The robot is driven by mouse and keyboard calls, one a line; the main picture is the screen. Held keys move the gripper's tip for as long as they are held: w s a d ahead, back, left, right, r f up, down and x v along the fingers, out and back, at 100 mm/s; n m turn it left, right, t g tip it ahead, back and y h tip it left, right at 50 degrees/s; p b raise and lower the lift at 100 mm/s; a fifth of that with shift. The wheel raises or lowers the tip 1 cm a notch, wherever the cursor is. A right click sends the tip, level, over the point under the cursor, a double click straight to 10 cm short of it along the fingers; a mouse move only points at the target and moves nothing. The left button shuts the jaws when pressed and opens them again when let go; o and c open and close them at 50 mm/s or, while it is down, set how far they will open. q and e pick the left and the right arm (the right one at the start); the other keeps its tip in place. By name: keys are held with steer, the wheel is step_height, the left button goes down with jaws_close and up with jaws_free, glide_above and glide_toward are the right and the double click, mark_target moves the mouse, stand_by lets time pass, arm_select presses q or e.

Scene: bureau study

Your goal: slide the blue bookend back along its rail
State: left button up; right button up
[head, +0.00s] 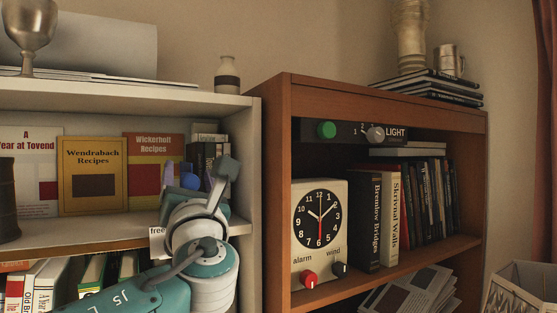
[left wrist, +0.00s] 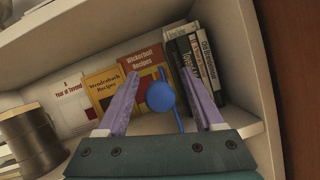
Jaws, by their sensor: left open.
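The blue bookend shows as a round blue knob (left wrist: 161,96) with a thin blue upright part in the left wrist view. It is on the white shelf, beside a row of upright dark and white books (left wrist: 207,72). In the head view the knob (head: 190,181) is partly behind my left gripper (head: 192,174). The gripper is open, its purple fingers on either side of the knob in the left wrist view, with visible gaps to both. I cannot tell whether the knob is fully between the fingers in depth. The rail is not clearly visible. My right gripper is not in view.
Wendrabach Recipes (head: 92,188) and other books face out at the shelf's left, near a dark canister (head: 8,200). A label reading "free" (head: 157,241) sits on the shelf edge. The white side panel (head: 248,200) and brown bookcase (head: 275,190) stand right.

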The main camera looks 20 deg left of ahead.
arm_select(q)
steer(key=shift+w+a+r, duration=0.2)
steer(key=shift+w+a, duration=0.15)
steer(key=shift+a, duration=0.05)
jaws_close()
stand_by(0.4)
stand_by(0.9)
